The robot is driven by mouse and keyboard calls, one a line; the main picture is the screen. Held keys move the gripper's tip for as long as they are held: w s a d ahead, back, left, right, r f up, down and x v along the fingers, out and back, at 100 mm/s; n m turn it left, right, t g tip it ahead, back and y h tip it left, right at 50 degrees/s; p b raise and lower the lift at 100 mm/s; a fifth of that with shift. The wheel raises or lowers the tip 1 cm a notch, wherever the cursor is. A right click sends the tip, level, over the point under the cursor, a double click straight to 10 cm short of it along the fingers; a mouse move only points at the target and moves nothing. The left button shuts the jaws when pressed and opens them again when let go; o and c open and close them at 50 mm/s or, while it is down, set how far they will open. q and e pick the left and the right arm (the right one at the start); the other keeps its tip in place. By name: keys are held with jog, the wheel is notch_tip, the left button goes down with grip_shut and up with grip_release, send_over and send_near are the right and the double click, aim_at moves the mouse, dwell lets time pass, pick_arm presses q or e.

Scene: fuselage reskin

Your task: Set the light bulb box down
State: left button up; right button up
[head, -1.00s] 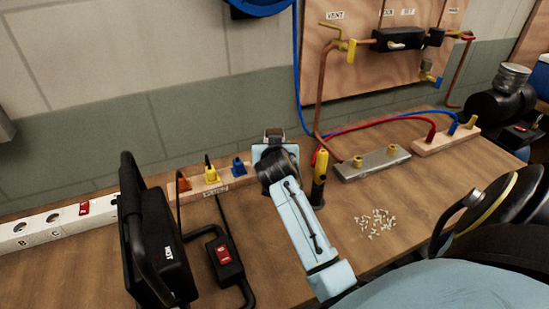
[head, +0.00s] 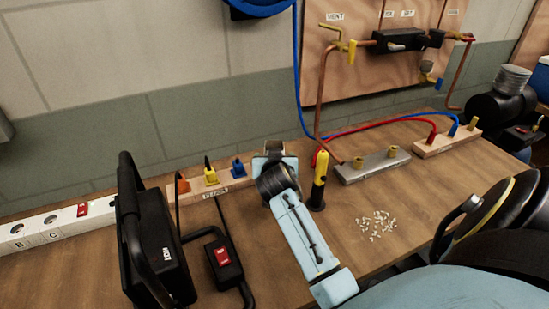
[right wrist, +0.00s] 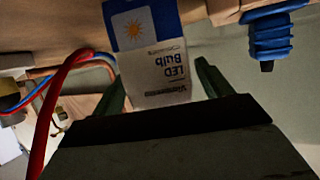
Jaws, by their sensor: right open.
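The fingers are open, one on each side of the box. In the head view my right arm reaches over the bench (head: 345,245) to the back, near the plug strip (head: 212,188). There its wrist hides the box and the fingertips. I cannot tell whether the box touches the bench. My left gripper is not in view.
A yellow and black tool (head: 319,180) stands just right of my right wrist. White bits (head: 376,225) lie at right. Red and blue cables run behind.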

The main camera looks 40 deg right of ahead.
jog(key=shift+a+r, duration=0.1)
jog(key=shift+r, duration=0.15)
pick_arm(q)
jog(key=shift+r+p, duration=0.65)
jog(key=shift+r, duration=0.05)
pick_arm(e)
jog(key=v, duration=1.2)
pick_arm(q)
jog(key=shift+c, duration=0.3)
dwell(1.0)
